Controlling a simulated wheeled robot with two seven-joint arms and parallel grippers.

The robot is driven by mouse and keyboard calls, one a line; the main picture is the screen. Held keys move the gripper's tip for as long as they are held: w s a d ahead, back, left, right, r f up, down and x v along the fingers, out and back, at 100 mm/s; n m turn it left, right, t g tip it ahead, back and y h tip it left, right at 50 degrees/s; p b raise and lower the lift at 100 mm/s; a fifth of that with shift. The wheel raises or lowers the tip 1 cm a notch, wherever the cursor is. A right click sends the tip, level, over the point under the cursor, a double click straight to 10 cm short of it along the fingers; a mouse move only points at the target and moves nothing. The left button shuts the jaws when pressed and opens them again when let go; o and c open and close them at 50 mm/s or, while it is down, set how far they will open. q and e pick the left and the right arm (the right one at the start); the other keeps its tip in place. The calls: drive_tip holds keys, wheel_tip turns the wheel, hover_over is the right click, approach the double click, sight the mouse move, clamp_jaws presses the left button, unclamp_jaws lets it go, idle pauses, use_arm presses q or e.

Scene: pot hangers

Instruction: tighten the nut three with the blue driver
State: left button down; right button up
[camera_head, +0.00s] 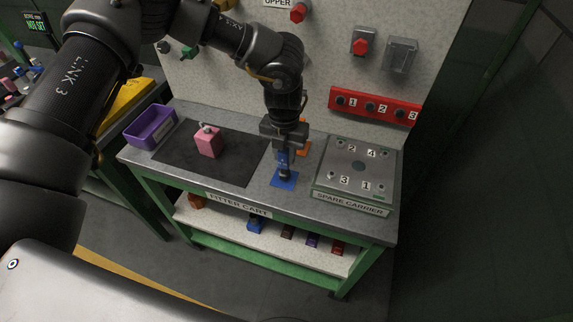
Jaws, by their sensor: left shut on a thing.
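My left gripper (284,150) points straight down over the cart top, shut on the blue driver (284,162). The driver is upright, with its lower end at a blue square pad (290,182); I cannot tell whether it touches the pad. The spare carrier (325,160) is a grey plate to the right of the driver, with labels 2 and 4 at the back and 3 and 1 at the front. Nut three (332,176) is a small piece beside the label 3, at the plate's front left. My right gripper is not in view.
An orange item (303,147) stands just behind my left gripper. A dark mat (235,165) with a pink block (208,145) and a purple bin (151,127) lie to the left. A red numbered strip (375,107) is on the back panel.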

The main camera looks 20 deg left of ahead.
use_arm(q)
drive_tip(key=shift+r, duration=0.35)
idle(0.3)
drive_tip(key=shift+r+p, duration=2.15)
drive_tip(key=shift+r, duration=0.8)
drive_tip(key=shift+s+a+m, duration=0.3)
drive_tip(key=shift+m, duration=0.5)
drive_tip(key=s+a+r+m, duration=0.1)
drive_tip(key=s+a+m, duration=0.2)
drive_tip(key=m, duration=0.8)
drive_tip(key=s+a+r+m+b, duration=0.1)
drive_tip(key=s+a+m, duration=0.3)
drive_tip(key=m, duration=0.8)
drive_tip(key=shift+s+a, duration=0.25)
drive_tip(key=shift+s, duration=0.5)
